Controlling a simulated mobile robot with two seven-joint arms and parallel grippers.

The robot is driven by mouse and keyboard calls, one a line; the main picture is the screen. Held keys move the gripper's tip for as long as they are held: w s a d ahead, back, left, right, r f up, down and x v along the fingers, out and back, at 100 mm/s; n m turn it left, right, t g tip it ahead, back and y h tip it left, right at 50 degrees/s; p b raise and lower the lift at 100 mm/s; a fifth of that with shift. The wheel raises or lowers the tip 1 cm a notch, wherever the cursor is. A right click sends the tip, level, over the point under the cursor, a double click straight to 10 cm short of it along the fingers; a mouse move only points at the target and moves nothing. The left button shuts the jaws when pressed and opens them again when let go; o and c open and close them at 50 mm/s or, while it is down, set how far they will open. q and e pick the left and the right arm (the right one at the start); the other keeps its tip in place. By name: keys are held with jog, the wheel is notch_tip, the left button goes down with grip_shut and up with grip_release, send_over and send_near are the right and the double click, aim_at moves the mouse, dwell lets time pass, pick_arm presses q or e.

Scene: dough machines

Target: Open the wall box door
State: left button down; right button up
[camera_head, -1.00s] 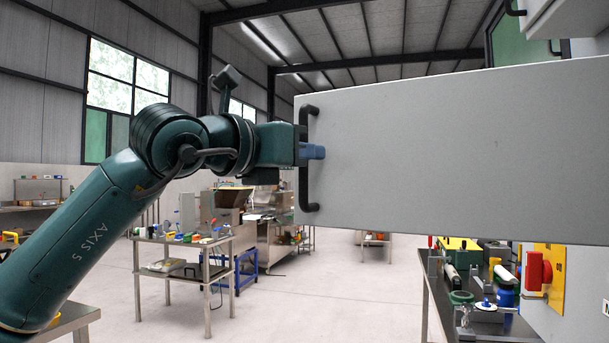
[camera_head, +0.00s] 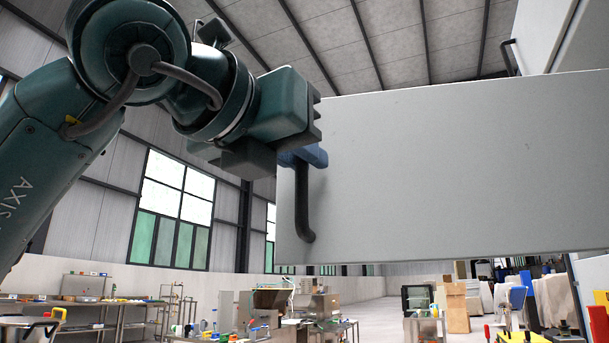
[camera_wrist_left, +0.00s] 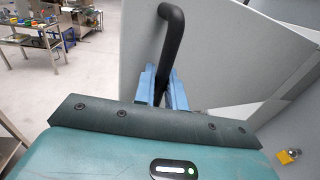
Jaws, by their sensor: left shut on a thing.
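The wall box door (camera_head: 450,170) is a large light grey panel that fills the right of the head view. It stands swung out from the wall. Its black bar handle (camera_head: 303,212) is near the left edge. My left gripper (camera_head: 312,156) has its blue fingers closed around the handle and hides the handle's upper part. In the left wrist view the fingers (camera_wrist_left: 163,90) grip the handle (camera_wrist_left: 170,42), and the door (camera_wrist_left: 235,50) is close beside them. My right gripper is not in view.
Part of a pale cabinet (camera_head: 548,32) shows at the upper right. Below and beyond the door are work tables (camera_head: 105,312) with machines and tools. A yellow item (camera_wrist_left: 288,156) shows at lower right in the left wrist view. Open floor (camera_wrist_left: 60,85) lies left of the door.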

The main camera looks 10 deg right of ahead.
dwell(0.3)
pick_arm(q)
jog(key=c, duration=1.8)
grip_release()
jog(key=shift+s, duration=0.1)
jog(key=v, duration=1.3)
jog(key=shift+b, duration=0.4)
jog(key=shift+r, duration=0.15)
